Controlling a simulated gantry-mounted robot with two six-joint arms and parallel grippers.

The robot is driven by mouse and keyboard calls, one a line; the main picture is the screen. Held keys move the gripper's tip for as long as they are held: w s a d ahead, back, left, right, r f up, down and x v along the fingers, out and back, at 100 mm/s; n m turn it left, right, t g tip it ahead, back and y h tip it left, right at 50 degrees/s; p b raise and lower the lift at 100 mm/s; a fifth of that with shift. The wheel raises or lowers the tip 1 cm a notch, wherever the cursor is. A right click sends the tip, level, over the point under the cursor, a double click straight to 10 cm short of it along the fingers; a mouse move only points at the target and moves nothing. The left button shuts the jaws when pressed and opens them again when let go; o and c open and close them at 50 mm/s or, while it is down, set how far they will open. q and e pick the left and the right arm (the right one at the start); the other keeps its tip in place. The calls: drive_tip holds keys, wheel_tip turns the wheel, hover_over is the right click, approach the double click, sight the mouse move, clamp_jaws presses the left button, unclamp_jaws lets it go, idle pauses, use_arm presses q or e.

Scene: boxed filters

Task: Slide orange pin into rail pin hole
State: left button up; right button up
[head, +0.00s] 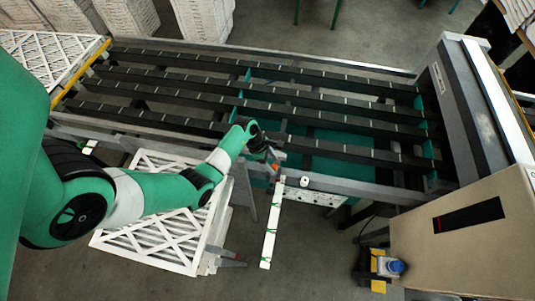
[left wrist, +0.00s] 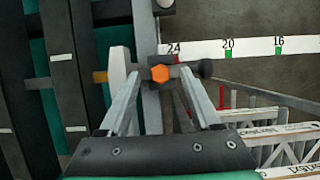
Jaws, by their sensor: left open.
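The orange pin (left wrist: 160,73) shows its hexagonal end in the left wrist view, at a dark fitting on the grey metal frame. In the head view it is a small orange spot (head: 276,168) by the conveyor's front edge. My left gripper (left wrist: 158,76) is open, its two fingers on either side of the pin with gaps visible. In the head view this gripper (head: 270,158) is small and dark against the frame. The white rail (left wrist: 250,48) carries numbers and green marks. I cannot make out the pin hole. My right gripper is in neither view.
A conveyor with long black bars (head: 330,105) lies beyond the gripper. Stacked white-framed filters (head: 150,245) stand below my left arm. Grey floor (head: 310,255) is open in the front middle.

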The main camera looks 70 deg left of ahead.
use_arm(q)
drive_tip(key=p+v, duration=0.1)
drive_tip(key=v, duration=0.8)
idle(0.3)
